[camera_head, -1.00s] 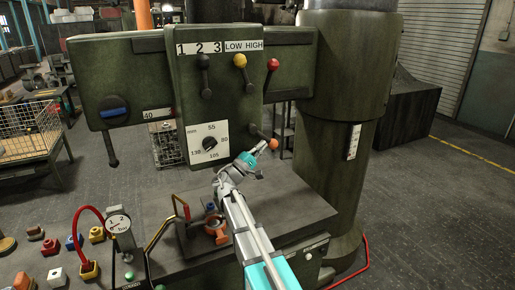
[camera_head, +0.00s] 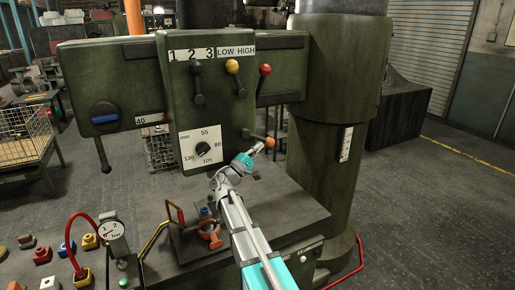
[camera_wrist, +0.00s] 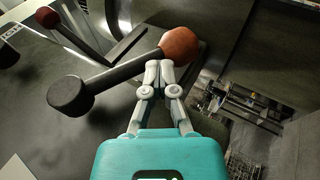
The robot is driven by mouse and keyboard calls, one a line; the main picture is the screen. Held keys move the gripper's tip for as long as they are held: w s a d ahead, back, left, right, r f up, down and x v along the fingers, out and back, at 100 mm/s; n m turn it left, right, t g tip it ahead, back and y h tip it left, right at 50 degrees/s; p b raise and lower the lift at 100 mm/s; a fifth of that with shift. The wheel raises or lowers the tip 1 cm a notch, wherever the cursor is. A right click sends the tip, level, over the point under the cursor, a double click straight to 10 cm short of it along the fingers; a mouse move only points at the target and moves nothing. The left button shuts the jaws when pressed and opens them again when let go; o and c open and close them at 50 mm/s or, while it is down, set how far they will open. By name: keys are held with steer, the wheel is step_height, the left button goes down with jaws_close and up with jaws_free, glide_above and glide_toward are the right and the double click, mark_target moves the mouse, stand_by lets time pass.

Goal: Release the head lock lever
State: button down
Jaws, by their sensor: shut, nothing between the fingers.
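A short dark lever with an orange ball knob (camera_head: 270,142) sticks out to the right from the lower right of the green machine head (camera_head: 210,110). No label on it is readable, so I cannot confirm its name. In the wrist view the lever's rod (camera_wrist: 115,75) runs from a round hub at left up to its orange knob (camera_wrist: 181,44). My gripper (camera_head: 261,148) is shut and empty, its tips close together just under the rod beside the knob. In the wrist view my gripper (camera_wrist: 160,66) appears to touch the lever there.
The thick green column (camera_head: 328,120) stands to the right. Below are the machine table (camera_head: 285,215) and a pressure gauge (camera_head: 110,231).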

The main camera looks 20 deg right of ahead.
steer(key=s+a+f+b, duration=0.3)
steer(key=a+f+b, duration=0.3)
steer(key=f+b, duration=0.6)
steer(key=shift+s+a, duration=0.2)
steer(key=shift+a, duration=0.1)
stand_by(0.4)
stand_by(0.6)
